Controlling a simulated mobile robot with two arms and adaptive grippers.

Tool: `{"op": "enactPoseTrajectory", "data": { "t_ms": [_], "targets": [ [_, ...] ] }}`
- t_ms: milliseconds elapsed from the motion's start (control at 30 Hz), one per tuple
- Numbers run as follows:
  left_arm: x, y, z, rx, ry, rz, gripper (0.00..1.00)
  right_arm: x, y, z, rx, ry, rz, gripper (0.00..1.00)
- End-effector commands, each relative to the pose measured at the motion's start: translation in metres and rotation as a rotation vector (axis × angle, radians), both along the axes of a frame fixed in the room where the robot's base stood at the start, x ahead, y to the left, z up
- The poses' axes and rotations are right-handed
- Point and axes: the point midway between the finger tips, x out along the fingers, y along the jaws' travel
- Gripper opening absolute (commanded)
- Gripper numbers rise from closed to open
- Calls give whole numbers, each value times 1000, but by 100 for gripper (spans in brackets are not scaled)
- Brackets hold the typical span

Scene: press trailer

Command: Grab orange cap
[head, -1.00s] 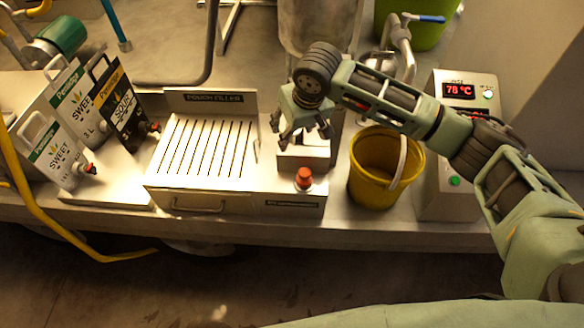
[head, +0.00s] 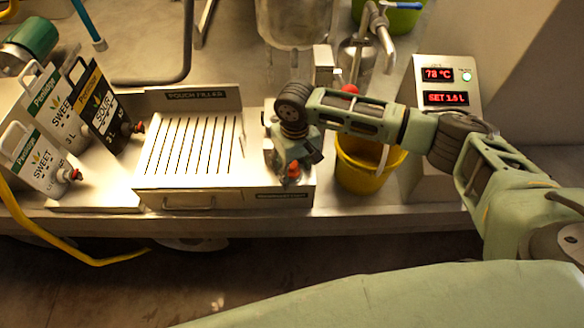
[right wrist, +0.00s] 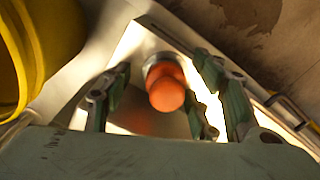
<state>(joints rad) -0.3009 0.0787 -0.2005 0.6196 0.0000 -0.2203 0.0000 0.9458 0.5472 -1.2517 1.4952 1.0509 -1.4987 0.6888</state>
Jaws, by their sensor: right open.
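The orange cap (head: 293,169) stands on the front right part of the pouch filler, partly hidden by my right gripper in the head view. In the right wrist view the orange cap (right wrist: 166,88) sits on a grey collar between the spread fingers. My right gripper (head: 290,172) is open, with its fingers around the cap at a distance on both sides. It also shows in the right wrist view (right wrist: 160,100). I cannot tell if any finger touches the cap. My left gripper is not in view.
The pouch filler (head: 150,188) has a slotted top. A yellow bucket (head: 362,180) stands close to its right, with a control box (head: 425,180) beyond. Several pouches, among them a black one (head: 98,112), stand at left. The counter's front edge is near.

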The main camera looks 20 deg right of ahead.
Motion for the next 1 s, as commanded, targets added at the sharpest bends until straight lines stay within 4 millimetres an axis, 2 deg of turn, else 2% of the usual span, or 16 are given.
{"op": "enactPoseTrajectory", "data": {
  "t_ms": [167, 700, 967, 1000],
  "targets": [
    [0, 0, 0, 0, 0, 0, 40, 0, 0, 0, 0, -1, 0, 55],
    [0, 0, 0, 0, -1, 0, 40, 0, -1, 0, -1, 1, -1, 9],
    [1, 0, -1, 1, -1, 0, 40, 0, -1, 0, -2, 1, -1, 8],
    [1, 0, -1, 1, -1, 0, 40, 0, -1, 1, -2, 1, -1, 3]
  ]
}}
